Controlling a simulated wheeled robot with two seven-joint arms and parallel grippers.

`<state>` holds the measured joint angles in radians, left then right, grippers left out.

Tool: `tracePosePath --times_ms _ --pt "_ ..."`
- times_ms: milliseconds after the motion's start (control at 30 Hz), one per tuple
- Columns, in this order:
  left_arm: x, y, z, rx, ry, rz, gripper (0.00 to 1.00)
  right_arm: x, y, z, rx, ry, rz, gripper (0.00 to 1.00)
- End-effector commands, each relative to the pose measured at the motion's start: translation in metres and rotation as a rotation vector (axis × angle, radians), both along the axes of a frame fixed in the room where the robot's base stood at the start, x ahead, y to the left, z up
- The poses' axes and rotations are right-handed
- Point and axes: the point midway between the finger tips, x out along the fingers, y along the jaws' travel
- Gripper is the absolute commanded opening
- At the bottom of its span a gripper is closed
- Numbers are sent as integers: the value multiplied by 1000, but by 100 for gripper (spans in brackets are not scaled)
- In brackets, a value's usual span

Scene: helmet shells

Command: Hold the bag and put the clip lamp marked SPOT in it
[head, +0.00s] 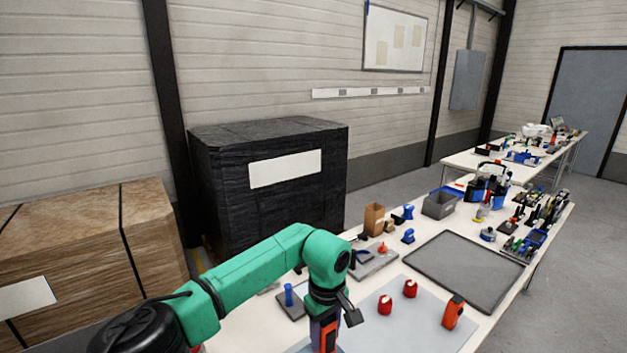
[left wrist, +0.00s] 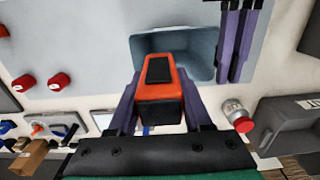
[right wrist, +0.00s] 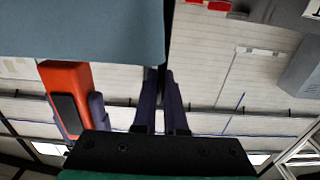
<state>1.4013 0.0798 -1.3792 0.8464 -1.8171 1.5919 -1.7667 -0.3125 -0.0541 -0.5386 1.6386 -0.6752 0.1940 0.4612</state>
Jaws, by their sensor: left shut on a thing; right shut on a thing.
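An orange-and-black clip lamp (left wrist: 160,85) is held between the purple fingers of my left gripper (left wrist: 158,100). Its marking cannot be read. In the head view, my left gripper (head: 326,325) points down with the lamp's orange side showing at the bottom edge. A blue-grey bag (left wrist: 205,38) with an open mouth lies beyond the lamp in the left wrist view. My right gripper (left wrist: 240,45) is shut on its rim. The right wrist view shows the bag (right wrist: 80,30) between those fingers (right wrist: 162,85) and the lamp (right wrist: 65,90) just above the bag, apparently apart from it.
Another orange-and-black item (head: 453,312) stands on the light grey mat (head: 425,325), near two red items (head: 385,305) (head: 410,288). A dark tray (head: 470,268) lies beyond. A grey bin (head: 440,204) and a brown box (head: 374,219) stand farther back.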

Motion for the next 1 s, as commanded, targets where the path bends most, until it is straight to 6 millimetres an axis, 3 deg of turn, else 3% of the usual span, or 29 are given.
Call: tracePosePath --times_ms 1000 --pt "0 0 -61 0 1 0 0 0 0 0 -1 1 0 0"
